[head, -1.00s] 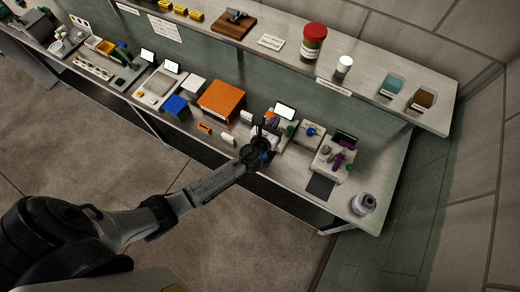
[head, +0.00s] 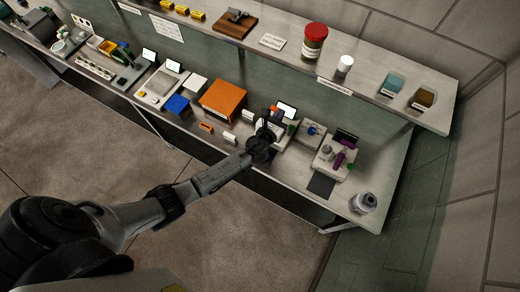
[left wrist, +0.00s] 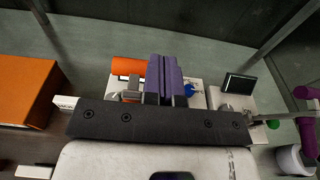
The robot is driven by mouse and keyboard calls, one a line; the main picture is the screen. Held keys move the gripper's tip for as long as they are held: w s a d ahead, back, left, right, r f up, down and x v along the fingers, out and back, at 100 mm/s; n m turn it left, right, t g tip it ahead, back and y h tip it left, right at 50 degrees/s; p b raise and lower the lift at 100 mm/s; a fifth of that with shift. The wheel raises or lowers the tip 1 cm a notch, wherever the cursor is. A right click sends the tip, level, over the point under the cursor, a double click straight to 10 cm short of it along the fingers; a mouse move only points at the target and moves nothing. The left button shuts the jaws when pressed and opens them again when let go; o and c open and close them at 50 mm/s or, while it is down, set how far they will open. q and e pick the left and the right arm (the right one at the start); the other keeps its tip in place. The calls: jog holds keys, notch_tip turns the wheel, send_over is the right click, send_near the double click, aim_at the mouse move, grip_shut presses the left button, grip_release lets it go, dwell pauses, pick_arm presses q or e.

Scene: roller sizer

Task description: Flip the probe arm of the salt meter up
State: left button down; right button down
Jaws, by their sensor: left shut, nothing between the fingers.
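My left gripper (head: 265,116) is over the bench among the small instruments; its shut, empty fingers (left wrist: 165,80) show in the left wrist view. Behind them a pale instrument (left wrist: 203,101) carries an orange cylinder (left wrist: 128,67) and a blue knob (left wrist: 190,90), partly hidden by the gripper. In the head view, a pale unit with a lit screen (head: 287,108) sits just right of the fingers. Farther right are a unit with a blue part (head: 312,130) and one with a purple arm (head: 341,157). I cannot tell which is the salt meter, or whether the fingers touch anything.
An orange box (head: 223,99) stands left of the gripper, with small white blocks between. The raised back shelf (head: 365,80) holds a red-lidded jar (head: 314,42) and other items.

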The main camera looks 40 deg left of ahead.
pick_arm(q)
jog(key=shift+a+f, duration=0.2)
jog(key=s+d+r+p, duration=0.1)
jog(key=s+r+p, duration=0.4)
jog(key=s+r, duration=0.3)
notch_tip(320, 180, up, 3)
jog(key=shift+d+f, duration=0.15)
jog(key=shift+d, duration=0.1)
dwell(0.3)
